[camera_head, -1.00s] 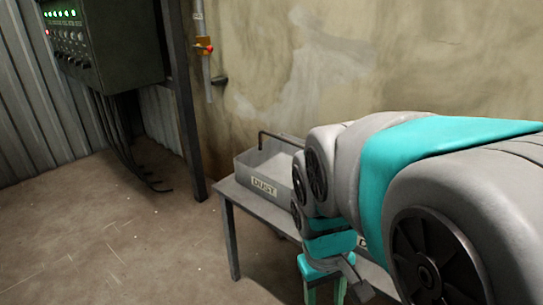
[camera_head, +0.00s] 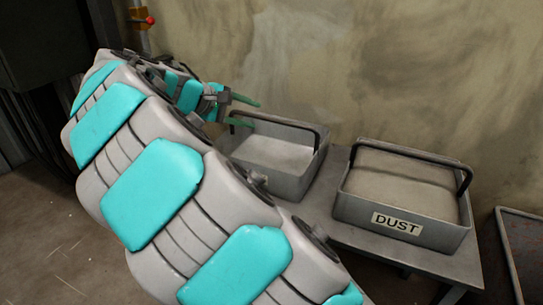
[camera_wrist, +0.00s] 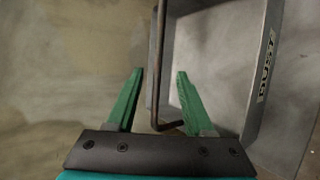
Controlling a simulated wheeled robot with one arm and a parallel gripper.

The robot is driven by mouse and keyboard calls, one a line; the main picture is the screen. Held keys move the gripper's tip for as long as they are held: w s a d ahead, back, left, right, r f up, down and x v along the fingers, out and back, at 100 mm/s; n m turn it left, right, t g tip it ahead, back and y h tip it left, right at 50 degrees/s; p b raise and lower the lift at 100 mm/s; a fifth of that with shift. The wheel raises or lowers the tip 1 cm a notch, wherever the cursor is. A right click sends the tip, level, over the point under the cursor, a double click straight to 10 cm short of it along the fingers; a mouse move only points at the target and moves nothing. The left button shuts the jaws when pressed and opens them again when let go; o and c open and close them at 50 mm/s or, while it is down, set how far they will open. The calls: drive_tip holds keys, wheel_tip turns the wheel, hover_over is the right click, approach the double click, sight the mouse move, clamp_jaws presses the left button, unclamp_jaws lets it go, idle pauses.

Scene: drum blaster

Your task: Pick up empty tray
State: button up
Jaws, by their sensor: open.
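Two grey metal trays with dark bar handles stand side by side in the head view. The left tray (camera_head: 286,186) shows deep inner walls and a pale floor, with no separate object visible in it. The right tray (camera_head: 347,209) is labelled DUST and looks filled with grey-brown material. My gripper (camera_head: 250,112) is open at the left tray's handle (camera_head: 285,122). In the wrist view, the green fingers (camera_wrist: 160,72) lie on either side of the handle bar (camera_wrist: 156,65), apart from it. The tray (camera_wrist: 256,70) there carries a DUST label. My arm hides part of the left tray's side.
The trays rest on a grey metal table (camera_head: 425,262) close to a stained wall (camera_head: 400,70). Another framed surface (camera_head: 522,250) stands at the right edge. A dark cabinet (camera_head: 40,45) is at the upper left. Bare floor (camera_head: 45,225) lies at the lower left.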

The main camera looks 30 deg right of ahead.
sight(268, 119)
drive_tip(key=shift+w+b+x, duration=0.2)
drive_tip(key=shift+b+x, duration=0.1)
drive_tip(key=shift+x, duration=3.6)
drive_tip(key=shift+c, duration=0.4)
drive_tip(key=shift+a, duration=0.1)
clamp_jaws()
